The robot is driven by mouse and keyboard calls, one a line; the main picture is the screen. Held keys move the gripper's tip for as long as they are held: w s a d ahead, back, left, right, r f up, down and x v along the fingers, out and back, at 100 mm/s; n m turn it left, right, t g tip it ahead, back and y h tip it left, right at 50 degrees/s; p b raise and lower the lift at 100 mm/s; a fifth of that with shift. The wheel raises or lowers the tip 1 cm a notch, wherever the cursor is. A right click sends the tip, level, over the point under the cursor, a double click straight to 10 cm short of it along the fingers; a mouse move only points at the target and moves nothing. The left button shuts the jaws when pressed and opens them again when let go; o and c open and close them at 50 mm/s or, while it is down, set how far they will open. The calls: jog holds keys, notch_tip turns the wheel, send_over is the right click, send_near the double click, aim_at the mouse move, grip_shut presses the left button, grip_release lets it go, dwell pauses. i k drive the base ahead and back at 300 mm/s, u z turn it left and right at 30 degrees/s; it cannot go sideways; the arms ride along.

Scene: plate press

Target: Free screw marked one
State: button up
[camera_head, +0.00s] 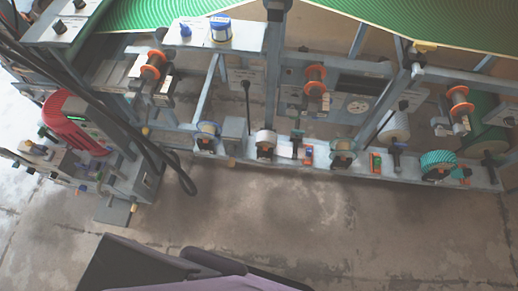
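A grey plate press frame (215,152) runs across the upper half of the head view. I cannot make out a screw marked one; any markings are too small to read. Several orange-flanged spools sit on the frame, with one at the upper left (153,64), one in the middle (315,76) and one at the right (459,98). Dark and purple parts of my own body show at the bottom edge. My gripper cannot be made out in this view.
A red curved part (66,122) sits on machinery there. A white and blue can (220,28) stands on a ledge. Green sheet (400,18) covers the top. The concrete floor (330,225) in front is clear.

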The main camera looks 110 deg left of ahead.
aim_at(263, 161)
jog(key=u, duration=0.55)
jog(key=k, duration=0.15)
jog(key=u, duration=2.95)
jog(key=i, duration=0.6)
